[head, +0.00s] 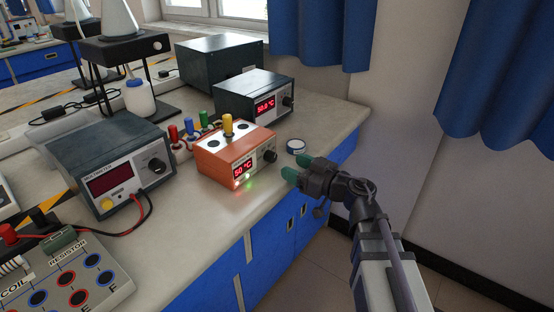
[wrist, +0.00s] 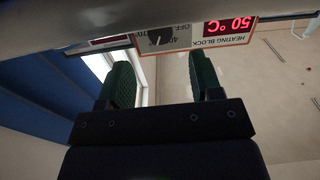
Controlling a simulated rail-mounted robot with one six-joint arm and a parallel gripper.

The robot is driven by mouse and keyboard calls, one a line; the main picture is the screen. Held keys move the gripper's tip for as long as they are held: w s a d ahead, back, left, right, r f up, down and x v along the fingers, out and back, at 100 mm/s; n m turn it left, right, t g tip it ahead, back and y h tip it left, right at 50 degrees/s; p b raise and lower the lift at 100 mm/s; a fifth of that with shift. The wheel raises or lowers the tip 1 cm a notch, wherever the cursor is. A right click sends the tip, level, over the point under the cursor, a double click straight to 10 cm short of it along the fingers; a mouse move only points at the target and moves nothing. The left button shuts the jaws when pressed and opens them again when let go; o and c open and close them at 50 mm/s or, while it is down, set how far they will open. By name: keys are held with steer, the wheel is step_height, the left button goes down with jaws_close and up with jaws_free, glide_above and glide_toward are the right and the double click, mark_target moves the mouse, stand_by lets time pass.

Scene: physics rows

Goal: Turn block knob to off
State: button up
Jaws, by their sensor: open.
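The heating block (head: 218,160) is an orange box with a white front panel on the bench, and its red display reads 50 °C. Its black knob (head: 270,156) is at the right of the panel. In the wrist view the panel is upside down, with the knob (wrist: 160,36) beside an OFF mark and the lit display (wrist: 228,25). My gripper (head: 296,167) has green fingers, spread apart and empty, in front of the block's right side. In the wrist view the knob lies beyond the gap between the fingertips (wrist: 159,58), apart from them. The knob's exact pointer direction is too small to tell.
A multimeter (head: 110,165) with cables stands left of the block. A dark box with a red display (head: 255,100) stands behind it. The bench's front edge (head: 245,222) runs below the block.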

mark_target(274, 158)
steer(key=x, duration=0.6)
steer(key=shift+w+a, duration=0.15)
steer(key=c, duration=0.9)
steer(key=shift+n, duration=0.8)
steer(key=o, duration=0.9)
